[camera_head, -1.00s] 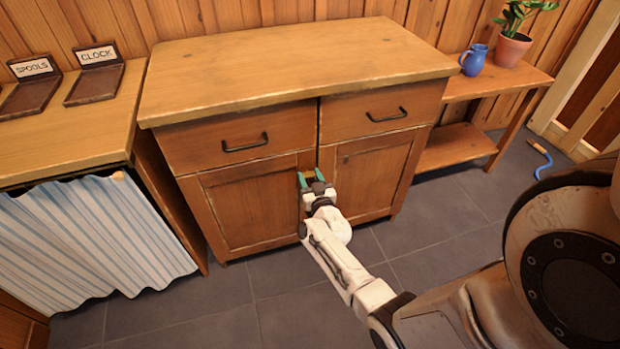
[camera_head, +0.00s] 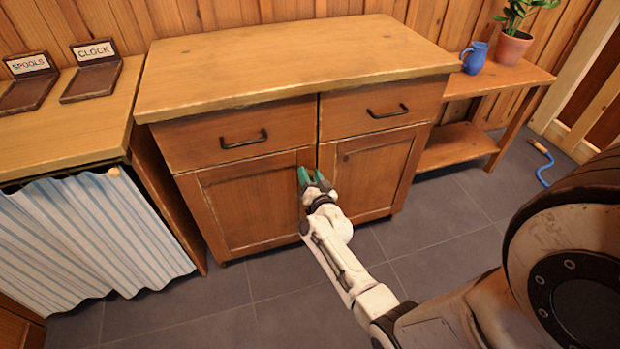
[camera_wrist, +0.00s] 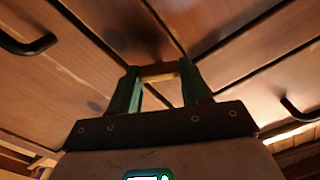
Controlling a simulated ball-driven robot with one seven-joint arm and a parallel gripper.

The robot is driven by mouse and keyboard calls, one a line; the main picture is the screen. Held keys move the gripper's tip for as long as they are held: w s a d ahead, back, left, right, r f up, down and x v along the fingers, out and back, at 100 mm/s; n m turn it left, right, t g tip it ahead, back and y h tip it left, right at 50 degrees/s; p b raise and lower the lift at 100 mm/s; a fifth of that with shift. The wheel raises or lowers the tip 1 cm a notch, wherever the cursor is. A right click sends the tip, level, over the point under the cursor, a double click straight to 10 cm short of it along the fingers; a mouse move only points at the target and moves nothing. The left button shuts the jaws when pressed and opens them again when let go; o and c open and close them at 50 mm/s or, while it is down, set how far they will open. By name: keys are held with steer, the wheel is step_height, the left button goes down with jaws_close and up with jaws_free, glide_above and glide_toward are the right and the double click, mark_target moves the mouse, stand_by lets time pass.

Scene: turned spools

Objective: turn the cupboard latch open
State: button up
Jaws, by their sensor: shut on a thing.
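The cupboard (camera_head: 248,203) has two lower doors that stand shut, with a narrow upright gap between them. My gripper (camera_head: 311,173) is at the upper part of this gap, its green fingers pointing at the door fronts. In the wrist view a small light-wood latch (camera_wrist: 160,69) lies between the two fingertips, and the fingers are shut on it. In the head view the fingers hide the latch. I cannot tell its exact angle to the gap.
Two drawers with dark handles (camera_head: 244,140) sit above the doors. A striped curtain (camera_head: 85,240) hangs under the left counter. A low bench (camera_head: 500,80) holds a blue jug (camera_head: 475,58) and a potted plant (camera_head: 512,45). Tiled floor in front is clear.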

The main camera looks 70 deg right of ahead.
steer(key=m+b, duration=0.1)
steer(key=m, duration=0.5)
steer(key=shift+f+m+b, duration=0.15)
steer(key=shift+m+b, duration=0.15)
steer(key=m+b, duration=0.1)
steer(key=m, duration=0.4)
steer(key=shift+s+m, duration=0.1)
steer(key=shift+m, duration=0.2)
steer(key=o, duration=1.1)
steer(key=shift+c, duration=0.2)
steer(key=p+v, duration=0.3)
steer(key=v, duration=0.7)
steer(key=shift+s+a, duration=0.2)
steer(key=shift+s, duration=0.1)
